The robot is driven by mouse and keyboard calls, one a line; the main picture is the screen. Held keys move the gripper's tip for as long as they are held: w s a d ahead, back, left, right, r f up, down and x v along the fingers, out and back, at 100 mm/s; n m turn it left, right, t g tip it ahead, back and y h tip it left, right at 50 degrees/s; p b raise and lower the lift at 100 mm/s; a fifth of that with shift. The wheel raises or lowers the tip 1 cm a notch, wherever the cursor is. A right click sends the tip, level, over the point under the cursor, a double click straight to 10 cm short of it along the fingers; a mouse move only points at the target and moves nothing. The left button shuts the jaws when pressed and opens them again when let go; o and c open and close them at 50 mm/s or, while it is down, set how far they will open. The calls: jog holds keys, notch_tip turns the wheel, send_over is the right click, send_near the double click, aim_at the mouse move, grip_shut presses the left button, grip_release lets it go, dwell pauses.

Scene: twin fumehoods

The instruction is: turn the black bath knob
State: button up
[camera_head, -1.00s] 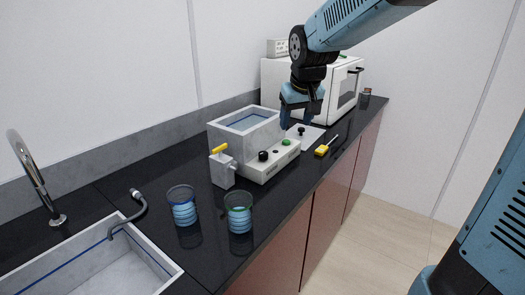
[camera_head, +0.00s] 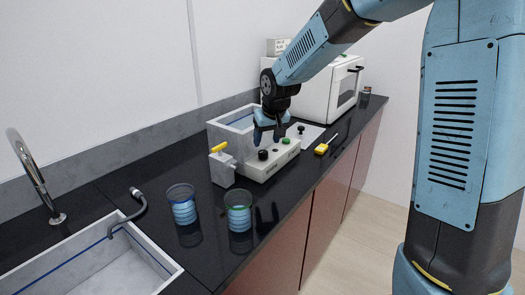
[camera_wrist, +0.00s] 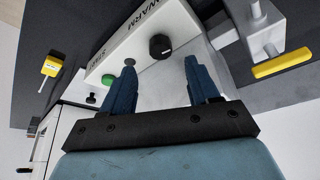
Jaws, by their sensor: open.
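The water bath (camera_head: 229,137) is a grey open box with a pale front panel on the counter. The black bath knob (camera_head: 263,155) sits on that panel, left of a green knob (camera_head: 286,141). My gripper (camera_head: 267,138) is open and empty, above the panel close to the black knob. In the wrist view the black knob (camera_wrist: 160,46) shows beyond and between the two fingertips of my gripper (camera_wrist: 159,68), apart from them. The green knob (camera_wrist: 108,79) lies outside the left finger there.
A grey block with a yellow handle (camera_head: 218,148) stands at the bath's left. Two glasses of blue liquid (camera_head: 184,212) (camera_head: 239,219) stand nearer, beside the sink (camera_head: 150,250). A yellow-handled tool (camera_head: 321,149) lies to the right. A white oven (camera_head: 318,95) stands behind.

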aim_at(264, 152)
jog(key=shift+x, duration=3.15)
jog(key=c, duration=1)
